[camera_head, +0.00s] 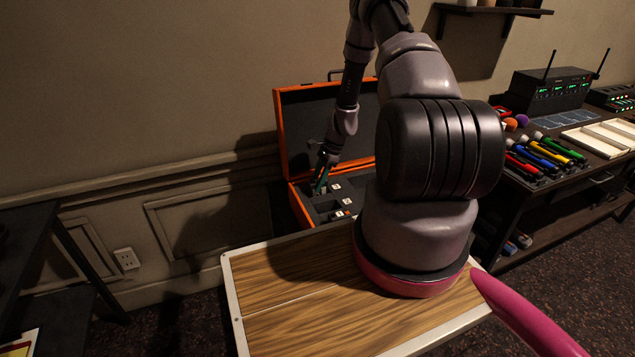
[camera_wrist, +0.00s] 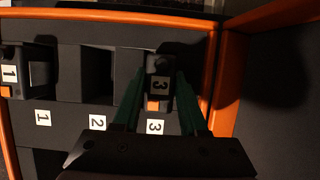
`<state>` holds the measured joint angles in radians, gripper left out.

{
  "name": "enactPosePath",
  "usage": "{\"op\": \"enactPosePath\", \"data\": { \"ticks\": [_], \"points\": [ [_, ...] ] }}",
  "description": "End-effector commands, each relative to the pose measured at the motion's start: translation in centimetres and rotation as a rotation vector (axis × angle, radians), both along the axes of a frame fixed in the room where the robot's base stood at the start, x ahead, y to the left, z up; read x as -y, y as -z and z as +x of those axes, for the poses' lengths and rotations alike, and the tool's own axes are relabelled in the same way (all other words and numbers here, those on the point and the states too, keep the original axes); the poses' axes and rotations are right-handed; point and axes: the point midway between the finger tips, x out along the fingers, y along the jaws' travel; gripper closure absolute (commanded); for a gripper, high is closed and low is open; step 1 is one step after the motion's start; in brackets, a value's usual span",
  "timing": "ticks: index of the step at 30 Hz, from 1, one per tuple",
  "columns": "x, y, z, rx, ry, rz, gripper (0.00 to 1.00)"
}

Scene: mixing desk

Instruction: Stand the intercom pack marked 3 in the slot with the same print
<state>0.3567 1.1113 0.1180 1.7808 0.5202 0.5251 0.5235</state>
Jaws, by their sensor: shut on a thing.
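The intercom pack marked 3 (camera_wrist: 159,84) is a dark block with a white label and an orange patch. In the wrist view it is between the green fingers of my gripper (camera_wrist: 163,72), which is shut on it. It is over or in the slot behind the printed 3 (camera_wrist: 156,126); how deep it sits I cannot tell. The slot marked 2 (camera_wrist: 98,86) beside it is empty. A pack marked 1 (camera_wrist: 12,74) stands by the printed 1 (camera_wrist: 43,117). In the head view my gripper (camera_head: 321,185) reaches into the case, and its pack is hardly visible.
The orange-edged case (camera_head: 281,130) has its lid up against the wall. Its orange side wall (camera_wrist: 229,85) is close to the right finger. A wooden-topped surface (camera_head: 290,300) lies in front. A desk with coloured microphones (camera_head: 545,152) and receivers stands to the right.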

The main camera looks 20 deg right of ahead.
Motion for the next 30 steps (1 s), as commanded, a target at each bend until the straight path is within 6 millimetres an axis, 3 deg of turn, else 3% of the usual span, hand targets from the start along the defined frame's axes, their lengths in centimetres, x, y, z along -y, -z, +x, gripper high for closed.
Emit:
{"op": "enactPosePath", "data": {
  "ticks": [16, 17, 18, 19, 30],
  "points": [
    [-0.01, 0.53, 0.02, 0.000, 0.000, 0.000, 1.00],
    [-0.01, 0.50, 0.03, 0.000, 0.000, 0.000, 0.46],
    [-0.01, 0.49, 0.03, 0.000, 0.000, 0.000, 0.31],
    [-0.01, 0.49, 0.03, 0.000, 0.000, 0.000, 0.23],
    [0.17, 0.15, 0.04, 0.001, 0.000, -0.001, 0.23]
  ]
}}
